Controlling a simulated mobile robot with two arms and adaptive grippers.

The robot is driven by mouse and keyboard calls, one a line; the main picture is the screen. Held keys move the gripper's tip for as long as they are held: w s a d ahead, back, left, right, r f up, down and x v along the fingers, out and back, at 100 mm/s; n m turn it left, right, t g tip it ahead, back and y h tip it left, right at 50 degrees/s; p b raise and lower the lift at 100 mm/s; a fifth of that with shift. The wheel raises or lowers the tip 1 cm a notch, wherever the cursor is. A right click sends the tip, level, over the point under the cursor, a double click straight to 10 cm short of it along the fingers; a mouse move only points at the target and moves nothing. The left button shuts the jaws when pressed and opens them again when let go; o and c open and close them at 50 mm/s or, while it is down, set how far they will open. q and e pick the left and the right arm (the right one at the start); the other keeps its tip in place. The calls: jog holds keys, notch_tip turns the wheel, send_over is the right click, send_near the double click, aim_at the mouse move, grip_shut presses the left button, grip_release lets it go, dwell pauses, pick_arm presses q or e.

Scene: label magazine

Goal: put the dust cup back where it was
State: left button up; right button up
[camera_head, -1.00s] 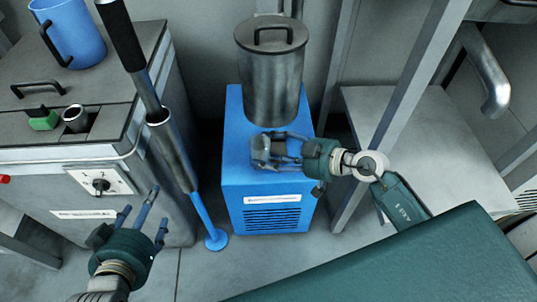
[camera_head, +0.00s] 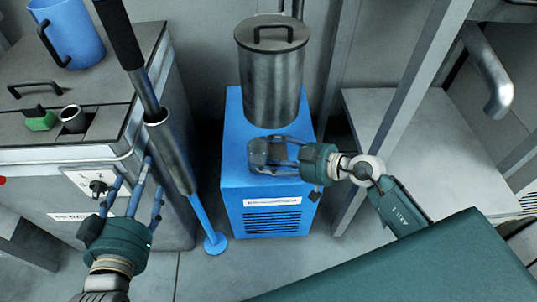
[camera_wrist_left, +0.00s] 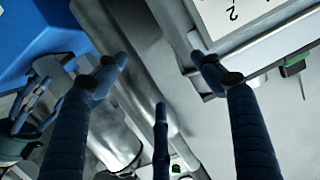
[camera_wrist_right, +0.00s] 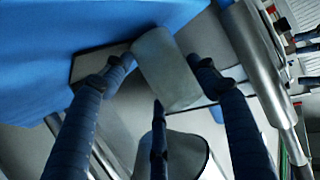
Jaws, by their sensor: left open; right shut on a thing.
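The dust cup (camera_head: 258,152), a small grey cylinder, is between the fingers of my right gripper (camera_head: 272,155). They are over the top of the blue unit (camera_head: 235,165), in front of a steel canister. In the right wrist view the cup (camera_wrist_right: 167,68) shows as a pale grey cylinder with the fingers around it. Whether the cup touches the blue top, I cannot tell. My left gripper (camera_head: 138,188) is open and empty, in front of the grey cabinet (camera_head: 170,215) near its dial. In the left wrist view its fingers (camera_wrist_left: 160,75) are spread.
The steel canister (camera_head: 271,85) stands on the blue unit's rear. A long blue-footed tool (camera_head: 172,155) leans between cabinet and unit. A frame post (camera_head: 400,110) stands right.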

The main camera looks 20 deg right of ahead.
jog(key=shift+f, duration=0.25)
jog(key=o, duration=1.4)
jog(key=shift+c, duration=0.2)
pick_arm(q)
jog(key=shift+s+a+f+g, duration=0.1)
jog(key=shift+s+f+g, duration=0.15)
jog(key=shift+f, duration=0.2)
jog(key=shift+s+a+f+g, duration=0.1)
jog(key=shift+f+g, duration=0.15)
jog(key=shift+f, duration=0.2)
jog(key=shift+r, duration=0.1)
pick_arm(e)
jog(key=shift+r, duration=0.35)
jog(key=p+v, duration=0.2)
jog(key=v, duration=0.3)
jog(key=shift+s+d+r, duration=0.2)
jog(key=shift+s+r, duration=0.05)
jog(key=shift+s, duration=0.05)
pick_arm(q)
jog(key=s+a+f+g+y+p, duration=0.1)
jog(key=s+a+f+g, duration=0.3)
jog(key=s+f+g, duration=0.4)
jog(key=shift+s+a+f+y, duration=0.4)
jog(key=shift+s+f+y, duration=0.4)
jog(key=shift+s+f, duration=1.5)
pick_arm(e)
jog(key=v, duration=0.6)
